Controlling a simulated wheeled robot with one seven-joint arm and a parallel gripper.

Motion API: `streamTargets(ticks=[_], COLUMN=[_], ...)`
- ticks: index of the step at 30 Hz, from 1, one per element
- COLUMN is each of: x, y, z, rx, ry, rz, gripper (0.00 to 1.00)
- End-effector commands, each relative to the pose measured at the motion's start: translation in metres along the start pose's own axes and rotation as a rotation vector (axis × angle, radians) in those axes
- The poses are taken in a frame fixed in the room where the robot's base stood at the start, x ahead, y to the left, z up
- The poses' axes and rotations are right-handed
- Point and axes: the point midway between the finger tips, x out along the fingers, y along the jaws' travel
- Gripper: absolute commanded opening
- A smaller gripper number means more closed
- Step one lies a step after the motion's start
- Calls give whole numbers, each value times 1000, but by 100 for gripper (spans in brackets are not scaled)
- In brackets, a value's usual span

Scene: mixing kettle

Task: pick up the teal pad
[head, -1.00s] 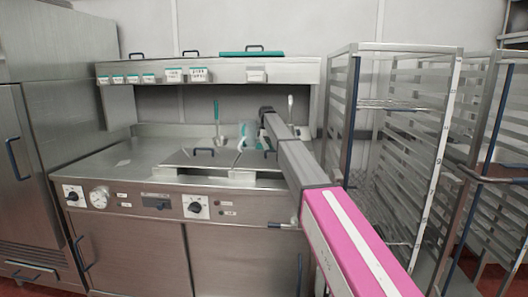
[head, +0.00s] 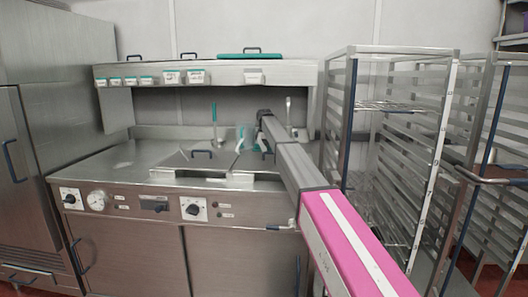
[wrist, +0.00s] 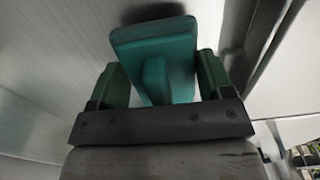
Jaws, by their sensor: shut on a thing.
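The teal pad (wrist: 153,42) fills the upper middle of the wrist view, with a raised rib or grip (wrist: 155,80) on the side facing the camera. My gripper (wrist: 163,74) has dark green fingers on either side of the pad and is shut on it. In the head view, my gripper (head: 246,136) is at the far end of my arm, above the back of the kettle unit. Teal shows there, but it is too small to tell pad from fingers.
A teal-handled utensil (head: 214,115) stands left of my gripper, and a pale-handled one (head: 289,108) right. A rack (head: 345,120) stands close on the right.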

Motion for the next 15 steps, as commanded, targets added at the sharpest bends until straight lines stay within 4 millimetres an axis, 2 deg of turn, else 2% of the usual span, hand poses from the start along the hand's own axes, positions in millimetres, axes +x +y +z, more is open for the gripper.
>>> streamTargets(ticks=[6, 15], x=[-36, -71], y=[1, -37], z=[0, -55], rx=[0, -2], ry=[1, 0], rz=[2, 1], gripper=[50, 50])
